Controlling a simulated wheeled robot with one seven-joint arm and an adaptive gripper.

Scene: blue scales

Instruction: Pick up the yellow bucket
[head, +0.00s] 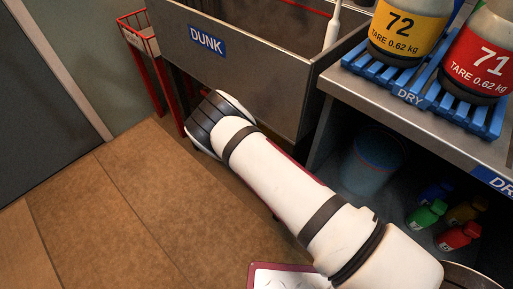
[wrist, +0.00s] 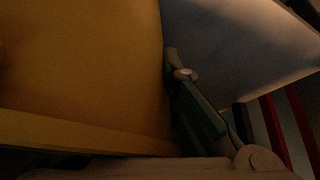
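The yellow bucket (wrist: 85,75) fills the left half of the wrist view, very close to the camera, with a lighter yellow edge along its lower part. One finger of my gripper (wrist: 198,105), with a green pad, lies close along the bucket's right side. Whether it touches the bucket is unclear. The other finger does not show, so I cannot tell whether the gripper is open or shut on the bucket. In the head view the bucket does not show, and my arm reaches down beside the tank, hiding my gripper.
A grey tank marked DUNK (head: 255,60) stands above my arm's end. A red wire rack (head: 140,35) is at its left. Canisters 72 (head: 408,30) and 71 (head: 482,55) stand on a blue rack. A blue bucket (head: 372,160) and small bottles sit beneath. Brown floor lies clear left.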

